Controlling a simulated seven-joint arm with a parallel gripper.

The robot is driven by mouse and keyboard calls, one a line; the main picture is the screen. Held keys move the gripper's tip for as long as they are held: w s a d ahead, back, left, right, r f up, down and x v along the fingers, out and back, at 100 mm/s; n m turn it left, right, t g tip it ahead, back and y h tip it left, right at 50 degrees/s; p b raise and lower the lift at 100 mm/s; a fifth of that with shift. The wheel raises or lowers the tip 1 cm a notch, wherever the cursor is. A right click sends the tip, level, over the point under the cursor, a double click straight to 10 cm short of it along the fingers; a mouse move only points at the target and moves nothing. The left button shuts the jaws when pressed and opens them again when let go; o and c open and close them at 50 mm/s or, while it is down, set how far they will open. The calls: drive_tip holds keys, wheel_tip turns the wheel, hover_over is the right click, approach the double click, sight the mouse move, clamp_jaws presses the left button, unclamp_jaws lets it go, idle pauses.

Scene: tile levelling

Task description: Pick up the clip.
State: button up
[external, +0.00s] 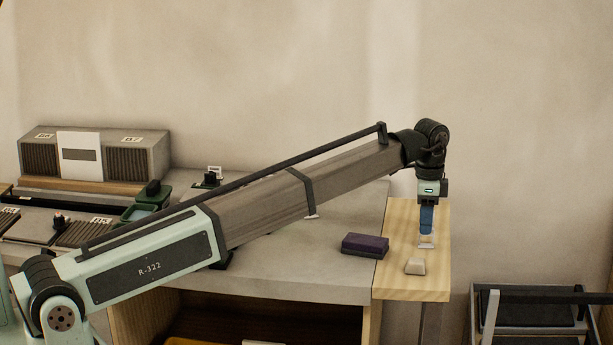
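My gripper (427,232) points straight down over the pale wooden board at the right end of the bench. Its blue fingers are seen nearly edge-on, so I cannot tell if they are open or shut. A small whitish piece, which looks like the clip (427,244), is directly below the fingertips, close to the board. I cannot tell whether the fingers touch it. A beige wedge-like block (415,266) lies on the board just in front of it.
A dark purple block (365,245) lies left of the board (438,275). Another small white piece (311,217) shows just below my arm on the grey bench (300,262). A green tray (139,213) and a grey box unit (139,155) stand at the left. A dark rack (530,298) is at lower right.

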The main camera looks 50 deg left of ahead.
drive_tip(key=shift+f, duration=1.95)
drive_tip(key=shift+c, duration=0.5)
clamp_jaws()
